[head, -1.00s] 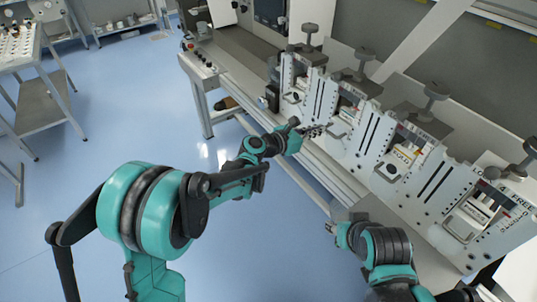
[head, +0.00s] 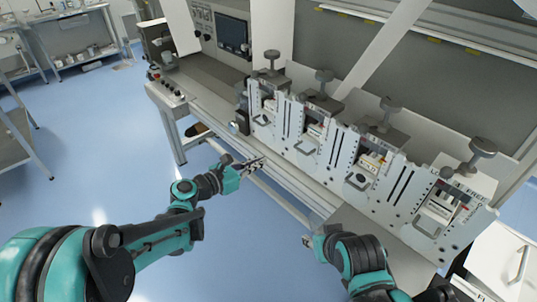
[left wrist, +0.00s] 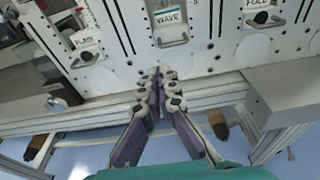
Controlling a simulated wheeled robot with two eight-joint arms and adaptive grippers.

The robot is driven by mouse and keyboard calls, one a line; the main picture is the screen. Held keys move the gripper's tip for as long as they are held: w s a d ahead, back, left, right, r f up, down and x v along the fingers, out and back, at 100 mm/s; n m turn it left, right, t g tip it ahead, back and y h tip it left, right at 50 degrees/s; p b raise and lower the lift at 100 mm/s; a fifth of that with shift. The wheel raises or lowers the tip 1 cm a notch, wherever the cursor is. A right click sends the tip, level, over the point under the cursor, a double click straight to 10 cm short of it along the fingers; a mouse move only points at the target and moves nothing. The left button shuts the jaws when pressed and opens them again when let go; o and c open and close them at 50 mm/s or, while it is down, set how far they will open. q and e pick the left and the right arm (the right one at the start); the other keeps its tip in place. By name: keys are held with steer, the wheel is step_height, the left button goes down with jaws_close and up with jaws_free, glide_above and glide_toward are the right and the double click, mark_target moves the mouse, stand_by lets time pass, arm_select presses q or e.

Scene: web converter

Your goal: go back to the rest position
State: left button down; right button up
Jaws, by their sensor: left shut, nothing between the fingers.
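My left gripper (head: 252,163) is shut and empty. It is in front of the converter's front rail, apart from the white station panels (head: 336,152). In the left wrist view its two dark fingers (left wrist: 158,78) meet in the middle, below a panel labelled WAVE (left wrist: 170,20). My right gripper (head: 308,241) is low in front of the machine, at the end of the right arm. Only a small part of it shows, and its fingers are not clear.
The converter's bench runs diagonally across the head view, with several knobbed stations such as the one with a grey knob (head: 325,76). A button panel (head: 168,88) is at its left end. A white drawer cabinet (head: 505,262) stands at the right. The blue floor (head: 100,150) is open at left.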

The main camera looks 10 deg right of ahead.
arm_select(q)
steer(key=s+a+f+m+g+y, duration=0.1)
steer(key=s+a+f+m+y, duration=0.1)
steer(key=s+a+m+y, duration=0.4)
steer(key=s+a+f+m+g+y, duration=0.1)
steer(key=s+a+m+y, duration=0.5)
steer(key=s+a+m, duration=1)
steer(key=s+f+m, duration=0.1)
steer(key=s+m, duration=0.1)
steer(key=m, duration=0.1)
steer(key=shift+s+a+f+y, duration=0.15)
steer(key=shift+a+f+y, duration=0.2)
steer(key=shift+f+y, duration=0.05)
